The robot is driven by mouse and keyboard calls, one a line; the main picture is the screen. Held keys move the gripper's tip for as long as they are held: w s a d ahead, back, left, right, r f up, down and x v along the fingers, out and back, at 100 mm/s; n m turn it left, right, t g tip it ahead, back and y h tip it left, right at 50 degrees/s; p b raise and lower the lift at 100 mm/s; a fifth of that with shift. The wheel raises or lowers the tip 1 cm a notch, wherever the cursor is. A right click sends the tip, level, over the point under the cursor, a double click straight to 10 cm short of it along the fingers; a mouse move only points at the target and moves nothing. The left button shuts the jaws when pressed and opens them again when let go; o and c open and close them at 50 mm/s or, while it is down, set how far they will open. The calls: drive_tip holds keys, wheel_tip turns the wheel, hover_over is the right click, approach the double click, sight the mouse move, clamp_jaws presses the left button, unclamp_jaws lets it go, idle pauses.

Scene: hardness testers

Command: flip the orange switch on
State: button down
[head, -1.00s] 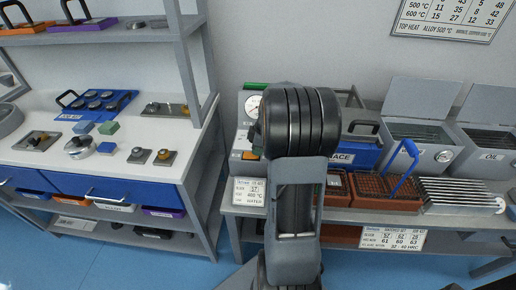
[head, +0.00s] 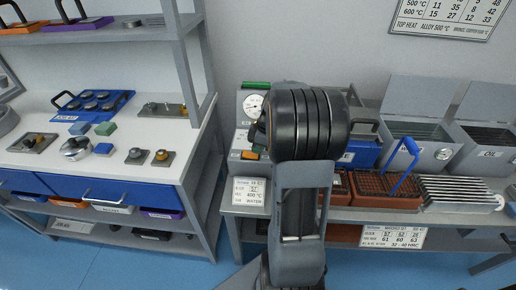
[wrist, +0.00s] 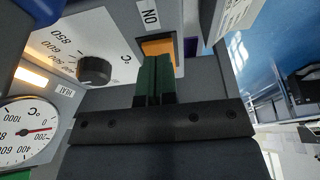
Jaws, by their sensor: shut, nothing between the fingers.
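The orange switch (wrist: 158,47) is set in a dark recess on the front of a grey furnace control unit, beside a label reading "ON" (wrist: 150,15) upside down in the wrist view. In the head view the orange switch (head: 250,155) shows just left of my arm. My gripper (wrist: 156,58) has dark green fingers, closed together and empty. Its fingertips are right at the switch and cover part of it; I cannot tell whether they touch. In the head view my arm hides the gripper.
A black knob (wrist: 94,71), a lit amber lamp (wrist: 32,77) and a temperature dial (wrist: 27,131) are near the switch. A blue furnace item (head: 362,152), brown trays and grey oil tanks (head: 430,150) stand to the right. A workbench (head: 100,168) stands left.

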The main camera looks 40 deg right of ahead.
drive_tip(key=shift+r, duration=0.25)
drive_tip(key=shift+r, duration=0.3)
drive_tip(key=s+d+p+v, duration=0.1)
drive_tip(key=p+v, duration=0.3)
drive_tip(key=v, duration=0.9)
drive_tip(key=shift+f, duration=0.15)
